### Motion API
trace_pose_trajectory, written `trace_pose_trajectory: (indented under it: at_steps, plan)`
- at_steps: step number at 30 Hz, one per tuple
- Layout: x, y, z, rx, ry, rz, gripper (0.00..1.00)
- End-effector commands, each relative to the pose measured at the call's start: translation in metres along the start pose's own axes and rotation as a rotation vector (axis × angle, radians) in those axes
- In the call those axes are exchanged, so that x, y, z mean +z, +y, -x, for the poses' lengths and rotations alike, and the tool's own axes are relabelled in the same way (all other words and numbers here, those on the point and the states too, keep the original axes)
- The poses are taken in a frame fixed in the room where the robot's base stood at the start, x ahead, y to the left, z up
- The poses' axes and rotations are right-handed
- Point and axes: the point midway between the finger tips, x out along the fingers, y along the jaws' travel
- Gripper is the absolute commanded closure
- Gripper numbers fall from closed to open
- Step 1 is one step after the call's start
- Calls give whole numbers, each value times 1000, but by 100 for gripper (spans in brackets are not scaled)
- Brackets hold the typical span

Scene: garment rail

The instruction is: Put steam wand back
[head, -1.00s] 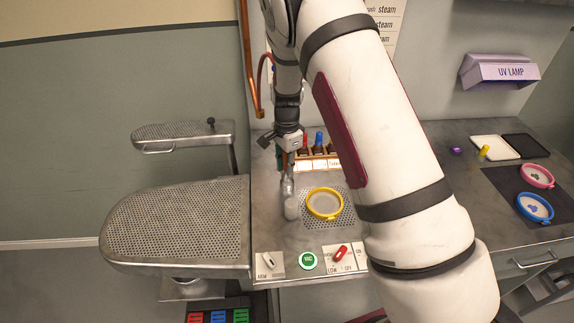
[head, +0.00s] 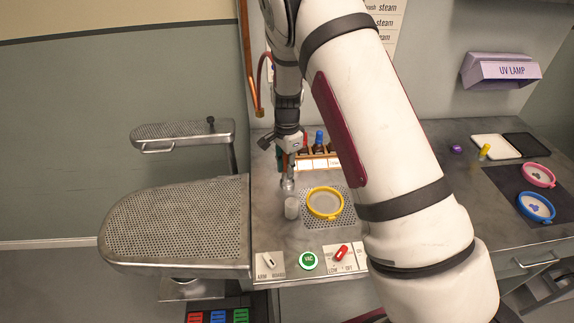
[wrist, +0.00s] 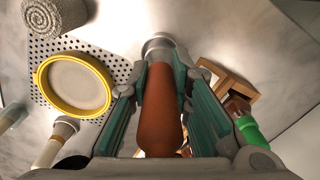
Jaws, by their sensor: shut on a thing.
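My gripper (wrist: 160,105) is shut on the steam wand, a tool with a brown-orange handle (wrist: 160,110) and a pale grey round head (wrist: 158,44). The handle lies between the two teal-padded fingers in the wrist view. In the head view my gripper (head: 288,158) points down over the left part of the steel worktop, and the grey wand head (head: 288,184) shows beneath it. I cannot tell whether the head touches the worktop. The wand's holder cannot be made out.
A wooden rack (head: 318,162) with bottles stands behind. A perforated pressing board (head: 180,222) is left; a switch panel (head: 340,258) is in front.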

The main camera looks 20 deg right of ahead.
Motion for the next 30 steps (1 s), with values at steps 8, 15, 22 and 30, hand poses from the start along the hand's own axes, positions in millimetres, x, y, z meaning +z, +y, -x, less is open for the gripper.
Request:
trace_pose_trajectory:
  at_steps: [8, 15, 22, 30]
  plan:
    - [0, 0, 0, 0, 0, 0, 100]
    - [0, 0, -2, 0, 0, 0, 100]
    - [0, 0, -8, 1, -1, 0, 100]
    - [0, 0, -13, 0, 0, 0, 100]
